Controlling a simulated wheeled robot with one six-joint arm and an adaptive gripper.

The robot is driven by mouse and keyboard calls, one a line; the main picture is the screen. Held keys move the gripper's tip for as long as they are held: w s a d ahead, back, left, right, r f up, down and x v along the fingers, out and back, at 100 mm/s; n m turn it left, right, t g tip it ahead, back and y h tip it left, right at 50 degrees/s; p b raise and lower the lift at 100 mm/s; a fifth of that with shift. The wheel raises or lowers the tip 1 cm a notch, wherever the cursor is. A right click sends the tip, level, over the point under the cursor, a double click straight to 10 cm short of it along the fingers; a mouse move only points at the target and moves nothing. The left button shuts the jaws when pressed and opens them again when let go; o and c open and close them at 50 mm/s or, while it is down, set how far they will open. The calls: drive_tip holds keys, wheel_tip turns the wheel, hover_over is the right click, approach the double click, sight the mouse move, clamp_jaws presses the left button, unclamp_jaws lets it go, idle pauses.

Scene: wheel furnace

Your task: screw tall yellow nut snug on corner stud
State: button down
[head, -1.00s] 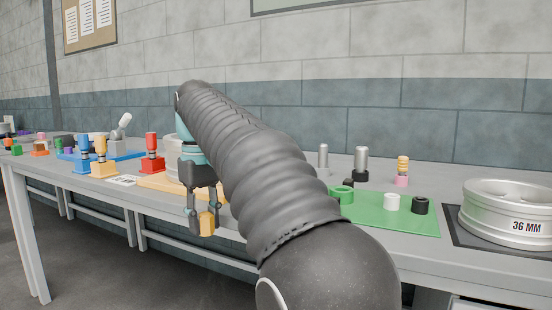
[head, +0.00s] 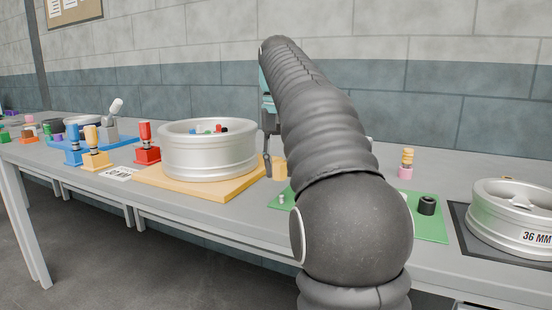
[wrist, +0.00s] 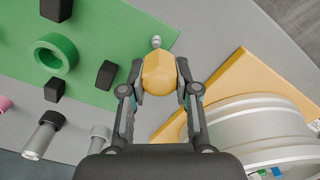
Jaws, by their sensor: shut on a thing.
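The tall yellow nut (wrist: 159,73) is clamped between the two fingertips of my gripper (wrist: 158,82) in the wrist view. In the head view the nut (head: 279,168) shows beside my gripper (head: 268,150), above the bench between the wheel board and the green mat; my arm partly hides it. A small pale stud (wrist: 156,41) shows just beyond the nut, near the edge of the green mat; it also shows in the head view (head: 282,198). I cannot tell for certain that it is the corner stud. The nut appears apart from it.
A silver wheel (head: 208,150) holding small coloured parts stands on a yellow board (head: 200,190), close beside my gripper. The green mat (wrist: 105,55) carries a green ring (wrist: 55,53) and black pieces. Another wheel (head: 515,215) sits at right. My arm hides the middle bench.

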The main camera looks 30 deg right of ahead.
sight(282, 178)
drive_tip(key=shift+s+d, duration=0.15)
drive_tip(key=shift+d, duration=0.15)
drive_tip(key=shift+f+b, duration=0.8)
drive_tip(key=shift+f, duration=0.75)
drive_tip(key=shift+p, duration=0.65)
drive_tip(key=shift+a+f+b, duration=0.1)
drive_tip(key=shift+f+b, duration=0.4)
drive_tip(key=shift+f, duration=0.6)
idle(1.0)
